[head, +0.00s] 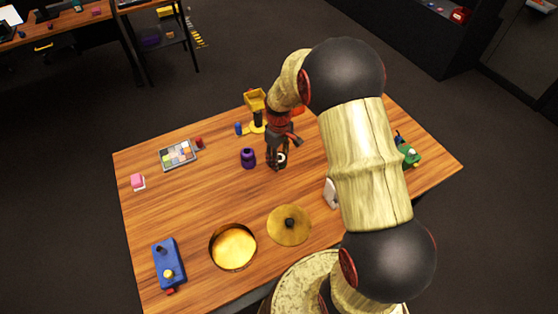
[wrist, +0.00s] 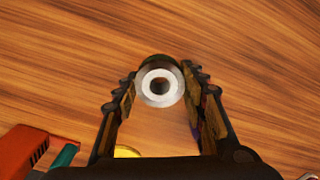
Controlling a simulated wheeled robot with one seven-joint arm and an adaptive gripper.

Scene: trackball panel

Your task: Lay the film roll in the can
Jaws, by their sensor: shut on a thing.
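The film roll (wrist: 160,84) is a small dark cylinder with a silver ring end and a central hole. It sits between the two fingers of my gripper (wrist: 159,78) in the wrist view. In the head view my gripper (head: 276,160) points down over the middle of the table, shut on the roll (head: 282,158), which is mostly hidden there. I cannot tell its height above the wood. The can (head: 235,249) is a round, open, gold container at the table's near left, apart from my gripper; its inside looks empty. A gold lid (head: 289,231) with a black knob lies to its right.
A purple cylinder (head: 248,158) stands just left of my gripper. A yellow stand (head: 255,99) is behind, a green object (head: 409,156) right. Wood between gripper and can is clear.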

